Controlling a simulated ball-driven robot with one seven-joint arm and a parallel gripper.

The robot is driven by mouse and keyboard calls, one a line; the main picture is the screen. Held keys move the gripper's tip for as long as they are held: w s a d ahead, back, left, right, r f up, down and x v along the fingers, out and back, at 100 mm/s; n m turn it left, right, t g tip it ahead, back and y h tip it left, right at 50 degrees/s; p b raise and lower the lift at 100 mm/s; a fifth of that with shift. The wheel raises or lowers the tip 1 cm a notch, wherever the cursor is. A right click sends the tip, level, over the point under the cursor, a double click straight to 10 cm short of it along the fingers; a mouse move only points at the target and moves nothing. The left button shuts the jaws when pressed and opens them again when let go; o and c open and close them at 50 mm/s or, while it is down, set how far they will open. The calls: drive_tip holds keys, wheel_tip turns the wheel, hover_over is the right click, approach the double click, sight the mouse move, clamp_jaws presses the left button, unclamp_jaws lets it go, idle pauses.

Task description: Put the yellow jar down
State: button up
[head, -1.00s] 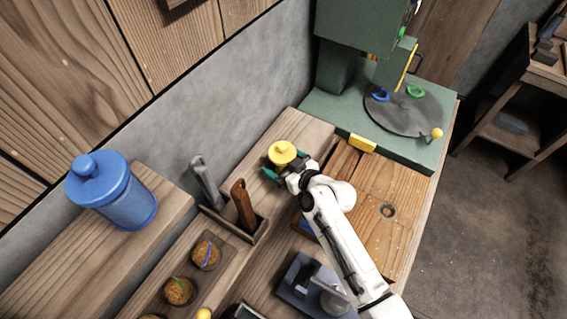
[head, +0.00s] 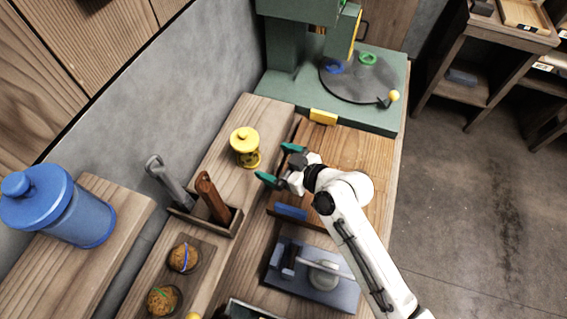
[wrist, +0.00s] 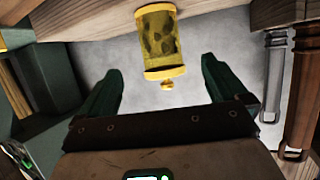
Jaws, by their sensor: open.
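The yellow jar (head: 245,147) stands upright on the wooden ledge along the wall, with its lid and knob on top. In the wrist view the jar (wrist: 158,42) appears upside down beyond the fingertips, its see-through body showing dark contents. My gripper (head: 279,163) is open, its green fingers to the right of the jar in the head view and apart from it. In the wrist view my gripper (wrist: 161,82) has nothing between its fingers.
A wooden holder (head: 210,222) with grey and brown-handled tools stands left of the jar. A blue jar (head: 62,207) is at the far left. A green machine (head: 340,85) with a dark round plate stands behind. A grey metal fixture (head: 312,277) lies in front.

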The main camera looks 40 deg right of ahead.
drive_tip(key=shift+s, duration=0.15)
drive_tip(key=s+f+g, duration=0.1)
drive_tip(key=s+g, duration=0.2)
drive_tip(key=s, duration=0.2)
drive_tip(key=s+d+f+m+g+h, duration=0.1)
drive_tip(key=s+f+g, duration=0.1)
drive_tip(key=s, duration=0.4)
drive_tip(key=s+d+f+m+g+h, duration=0.1)
drive_tip(key=s+g, duration=0.3)
drive_tip(key=s, duration=0.2)
drive_tip(key=shift+f, duration=0.25)
drive_tip(key=s+d+r+m+g+h, duration=0.1)
drive_tip(key=s+d+g+h, duration=0.1)
drive_tip(key=s, duration=0.4)
drive_tip(key=shift+s+d+m+g, duration=0.3)
drive_tip(key=shift+d+m+g, duration=0.1)
drive_tip(key=shift+g, duration=0.1)
drive_tip(key=shift+r, duration=0.1)
